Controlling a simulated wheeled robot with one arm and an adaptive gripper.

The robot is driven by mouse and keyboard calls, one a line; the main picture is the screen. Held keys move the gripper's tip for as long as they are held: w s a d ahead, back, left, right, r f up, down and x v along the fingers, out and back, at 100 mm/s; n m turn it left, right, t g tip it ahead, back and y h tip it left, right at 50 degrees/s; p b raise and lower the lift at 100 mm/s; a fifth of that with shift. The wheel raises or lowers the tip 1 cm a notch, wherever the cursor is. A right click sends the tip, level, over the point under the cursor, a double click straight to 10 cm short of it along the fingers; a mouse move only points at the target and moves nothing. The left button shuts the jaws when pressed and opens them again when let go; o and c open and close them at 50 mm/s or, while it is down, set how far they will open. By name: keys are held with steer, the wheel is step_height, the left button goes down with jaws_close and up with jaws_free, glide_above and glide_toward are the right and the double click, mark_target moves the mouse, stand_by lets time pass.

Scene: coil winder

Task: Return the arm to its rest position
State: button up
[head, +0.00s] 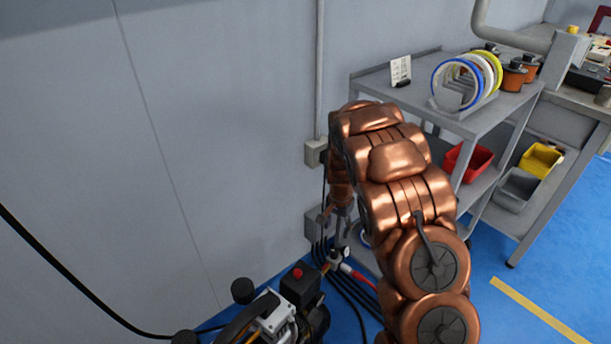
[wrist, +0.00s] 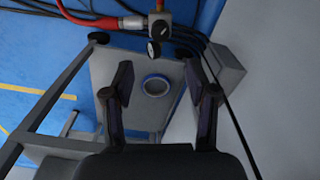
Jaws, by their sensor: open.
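My copper arm is stretched forward in the head view, beside the grey wall and left of the shelf cart. My gripper (wrist: 158,82) is open and empty, its two dark fingers spread apart in the wrist view. In the head view the gripper (head: 342,218) points down and is partly hidden by the arm. A blue-rimmed ring (wrist: 155,85) shows between the fingers in the wrist view, lying on a grey surface (wrist: 110,66) beyond them. The fingers do not appear to touch it.
The grey cart (head: 415,100) holds coloured spools (head: 467,80), copper-coloured pots (head: 513,77), and a red bin (head: 468,162) lower down. A compressor (head: 275,315) stands below. A grey wall box (wrist: 218,68), a red hose (wrist: 110,22) and black cables are close to the gripper.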

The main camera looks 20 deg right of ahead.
steer(key=s+a+r+n+p, duration=0.15)
steer(key=s+r+p, duration=0.3)
steer(key=r, duration=0.55)
steer(key=s+a+r+n+p, duration=0.15)
steer(key=s+r+p, duration=0.35)
steer(key=r, duration=0.5)
steer(key=s+a+r+n+p, duration=0.1)
steer(key=s+a+r+p, duration=0.25)
steer(key=s+r, duration=0.45)
steer(key=s+a+r+n+g+p, duration=0.1)
steer(key=s+a+r+n+p, duration=0.1)
steer(key=s+r+p, duration=0.5)
steer(key=s+a+r+n+p, duration=0.3)
steer(key=s+r+p, duration=0.4)
steer(key=s+r, duration=0.8)
steer(key=shift+a+n+g, duration=0.25)
steer(key=shift+n+g, duration=0.15)
steer(key=shift+n, duration=0.4)
steer(key=shift+s+r, duration=0.1)
